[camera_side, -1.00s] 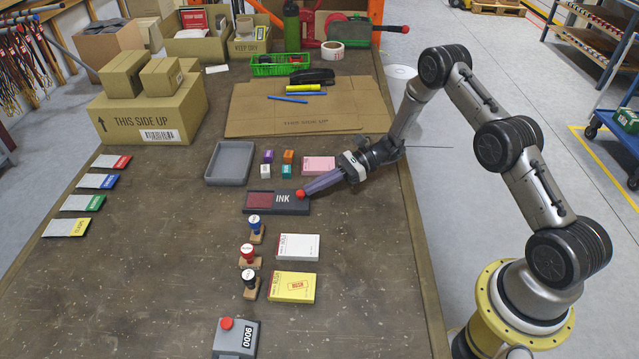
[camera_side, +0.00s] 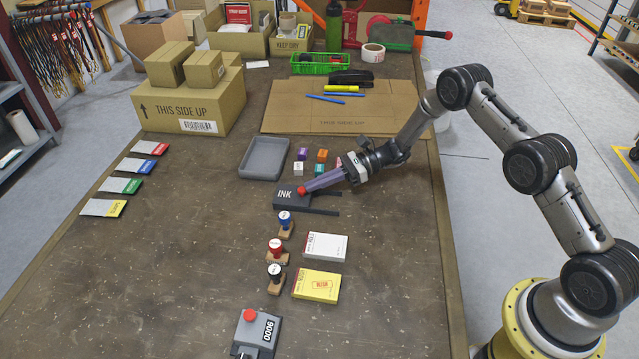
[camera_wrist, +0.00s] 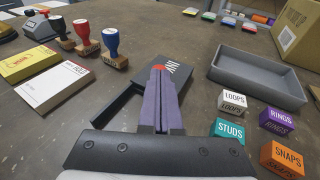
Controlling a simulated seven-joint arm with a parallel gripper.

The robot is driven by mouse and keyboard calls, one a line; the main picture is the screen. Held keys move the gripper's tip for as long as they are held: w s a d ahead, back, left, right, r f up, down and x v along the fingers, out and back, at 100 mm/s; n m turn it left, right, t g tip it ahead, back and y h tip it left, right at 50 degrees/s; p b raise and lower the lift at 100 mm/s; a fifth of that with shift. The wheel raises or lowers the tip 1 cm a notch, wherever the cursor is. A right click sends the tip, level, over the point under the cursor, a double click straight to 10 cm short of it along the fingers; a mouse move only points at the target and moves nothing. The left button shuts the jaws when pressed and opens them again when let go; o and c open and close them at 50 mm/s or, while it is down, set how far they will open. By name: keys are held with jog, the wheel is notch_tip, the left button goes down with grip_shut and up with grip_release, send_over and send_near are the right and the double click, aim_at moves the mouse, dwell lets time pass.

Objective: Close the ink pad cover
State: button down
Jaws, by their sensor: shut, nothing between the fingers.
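The dark ink pad cover (camera_side: 288,198), marked INK, sits at the left of its base in the side view, and no red pad shows. Two thin dark rails of the base (camera_side: 326,212) stick out to the right of the cover. A red knob (camera_side: 301,189) stands on the cover. My gripper (camera_side: 307,188) is shut, with its purple fingertips at the right of the knob, apparently touching it. In the wrist view the cover (camera_wrist: 178,70) lies beyond the fingers (camera_wrist: 160,72), which partly hide the knob and the base.
An empty grey tray (camera_side: 264,176) lies behind the cover. Small labelled cubes (camera_side: 298,168) stand near my gripper. The blue stamp (camera_side: 285,222) stands close in front of the ink pad, with other stamps and two boxes (camera_side: 317,285) nearer. Clear table lies to the left.

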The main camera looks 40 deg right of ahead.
jog(key=shift+w+a+r, duration=0.1)
jog(key=shift+w+a, duration=0.05)
jog(key=shift+w, duration=0.05)
jog(key=v, duration=1.3)
jog(key=shift+s+d, duration=0.2)
jog(key=shift+d, duration=0.2)
jog(key=a+r+n+g, duration=0.2)
jog(key=a+r+n, duration=0.25)
jog(key=r, duration=0.95)
jog(key=s+a+r+n+g+h, duration=0.1)
jog(key=s+a+r+n+h, duration=0.45)
jog(key=s+r, duration=0.7)
jog(key=s+a+r+n+h, duration=0.25)
jog(key=s+n, duration=0.25)
jog(key=s, duration=0.9)
jog(key=s+d+f+n+t+h, duration=0.3)
jog(key=s+d+f+n+h, duration=0.3)
jog(key=s+d, duration=0.2)
jog(key=shift+s+d+n+t+h, duration=0.2)
jog(key=shift+d+n+t+h, duration=0.15)
jog(key=shift+d, duration=0.4)
